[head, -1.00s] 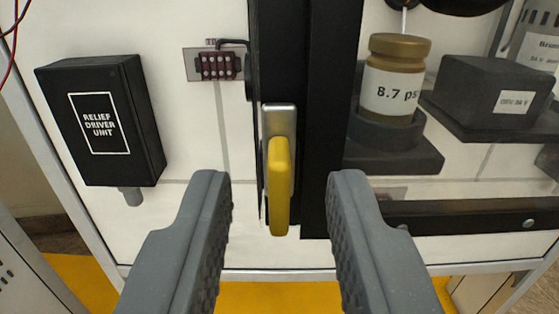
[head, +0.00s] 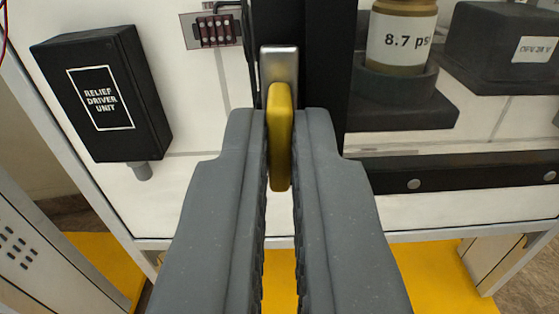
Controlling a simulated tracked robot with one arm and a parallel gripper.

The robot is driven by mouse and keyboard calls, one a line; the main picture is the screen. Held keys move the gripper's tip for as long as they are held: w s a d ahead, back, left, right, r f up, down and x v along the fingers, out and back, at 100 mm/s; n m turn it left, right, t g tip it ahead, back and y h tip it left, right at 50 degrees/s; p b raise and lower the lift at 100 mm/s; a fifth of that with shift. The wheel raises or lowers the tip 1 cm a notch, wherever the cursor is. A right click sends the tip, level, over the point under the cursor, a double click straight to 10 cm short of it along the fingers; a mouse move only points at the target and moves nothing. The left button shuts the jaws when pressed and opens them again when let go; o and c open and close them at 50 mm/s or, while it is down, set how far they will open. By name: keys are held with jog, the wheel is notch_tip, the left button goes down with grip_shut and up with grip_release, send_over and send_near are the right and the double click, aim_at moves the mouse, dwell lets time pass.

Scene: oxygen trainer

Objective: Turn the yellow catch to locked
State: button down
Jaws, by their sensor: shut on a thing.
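The yellow catch (head: 280,135) is a long upright handle on a silver metal plate (head: 279,64), fixed to a black vertical post. It hangs straight down, near the picture's centre. My gripper (head: 281,150) is shut on the catch, with one grey jaw on its left side and one on its right. The top of the catch shows above the fingertips, and its lower end shows between the jaws.
A black relief driver unit box (head: 102,95) is on the white panel at left. A jar labelled 8.7 psi (head: 401,38) sits in a dark holder at upper right, near a dark labelled block (head: 500,45). A dark rail (head: 460,178) runs along the lower right.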

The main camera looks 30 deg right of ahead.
jog(key=m+b, duration=0.2)
jog(key=m, duration=0.2)
jog(key=shift+f+m+b, duration=0.1)
jog(key=shift+m+b, duration=0.2)
jog(key=shift+m, duration=0.1)
jog(key=shift+s+d+f+m+b, duration=0.15)
jog(key=shift+m+b, duration=1.1)
jog(key=shift+m, duration=0.85)
jog(key=shift+w+d+f+m+b, duration=0.1)
jog(key=shift+f+m+b, duration=0.1)
jog(key=shift+m+b, duration=1.45)
jog(key=shift+s+d+f+m+b, duration=0.15)
jog(key=shift+m+b, duration=0.65)
jog(key=shift+m, duration=1.75)
jog(key=shift+f, duration=0.1)
jog(key=c, duration=1.6)
grip_release()
jog(key=shift+a+r, duration=0.1)
jog(key=shift+r, duration=0.1)
